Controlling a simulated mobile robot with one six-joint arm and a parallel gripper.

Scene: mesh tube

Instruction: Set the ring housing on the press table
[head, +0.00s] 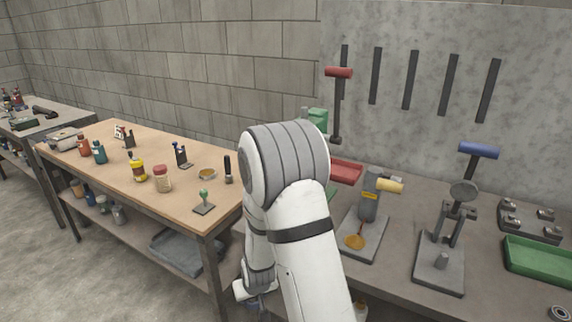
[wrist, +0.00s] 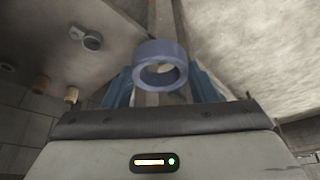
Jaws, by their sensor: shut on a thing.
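The ring housing (wrist: 160,52) is a blue-grey ring, seen in the wrist view between the blue fingers of my gripper (wrist: 158,84). My gripper is shut on it, and its opening faces the camera. In the head view my arm hides most of the gripper, which hangs low at the bottom; the ring cannot be made out there. On the grey bench (head: 395,290) at right stand presses: one with a red handle (head: 338,72), one with a yellow handle (head: 390,186), and one with a blue handle (head: 478,151). Which press table is meant is not clear.
A wooden table (head: 125,180) with jars, bottles and small stamps stands at left, with a shelf below holding a grey tray (head: 185,250). A green tray (head: 540,260), a fixture block (head: 530,222) and a small ring (head: 560,313) lie at far right.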

